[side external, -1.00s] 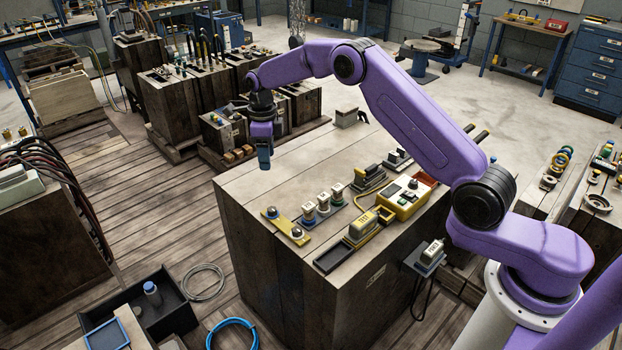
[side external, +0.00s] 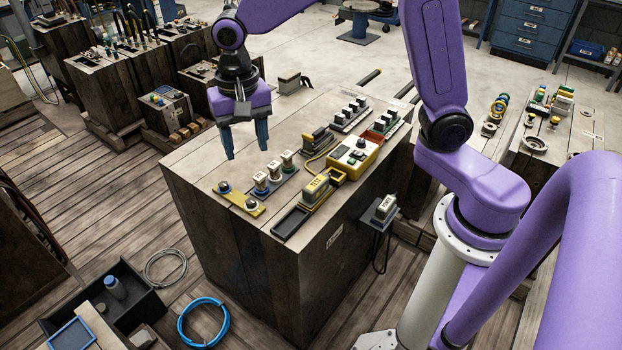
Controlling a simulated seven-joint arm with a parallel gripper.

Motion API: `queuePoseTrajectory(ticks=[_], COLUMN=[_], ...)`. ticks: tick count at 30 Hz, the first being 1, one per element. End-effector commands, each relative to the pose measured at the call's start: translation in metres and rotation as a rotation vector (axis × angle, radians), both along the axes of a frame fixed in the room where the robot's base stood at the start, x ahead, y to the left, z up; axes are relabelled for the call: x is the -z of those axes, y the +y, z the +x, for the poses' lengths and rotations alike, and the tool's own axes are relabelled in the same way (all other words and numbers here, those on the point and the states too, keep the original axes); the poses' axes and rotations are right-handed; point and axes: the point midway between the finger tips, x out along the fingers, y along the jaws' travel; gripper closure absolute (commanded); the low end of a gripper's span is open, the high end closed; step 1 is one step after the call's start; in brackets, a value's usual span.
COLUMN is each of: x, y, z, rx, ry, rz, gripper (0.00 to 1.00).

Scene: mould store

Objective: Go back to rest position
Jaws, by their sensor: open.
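My gripper (side external: 246,146) hangs above the back left part of the wooden work block (side external: 203,192). Its two blue-grey fingers point down and stand apart, with nothing between them. The fingertips look clear of the block's top, though the exact height is hard to judge. My purple arm rises from its pale base at the right and arches over the block, its upper part cut off by the top of the picture.
On the block stand a yellow strip with two knobs (side external: 238,200), a tray of several small labelled cylinders (side external: 273,180), a yellow tester box (side external: 355,155), a yellow TEST unit (side external: 315,187) and an empty dark tray (side external: 290,223). A POWER unit (side external: 384,208) sits at the side. The block's back left top is clear.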

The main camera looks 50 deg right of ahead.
Motion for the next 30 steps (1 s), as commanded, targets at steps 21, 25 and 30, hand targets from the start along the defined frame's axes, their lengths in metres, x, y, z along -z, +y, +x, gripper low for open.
queuePoseTrajectory(ticks=[21, 25, 30], x=[0.0, 0.004, 0.005], y=[-0.093, -0.104, -0.108], z=[-0.224, -0.24, -0.244], rx=[-1.426, -1.545, -1.583], ry=[-0.028, -0.029, -0.03], rz=[-0.007, -0.008, -0.008], gripper=[0.45, 0.45, 0.45])
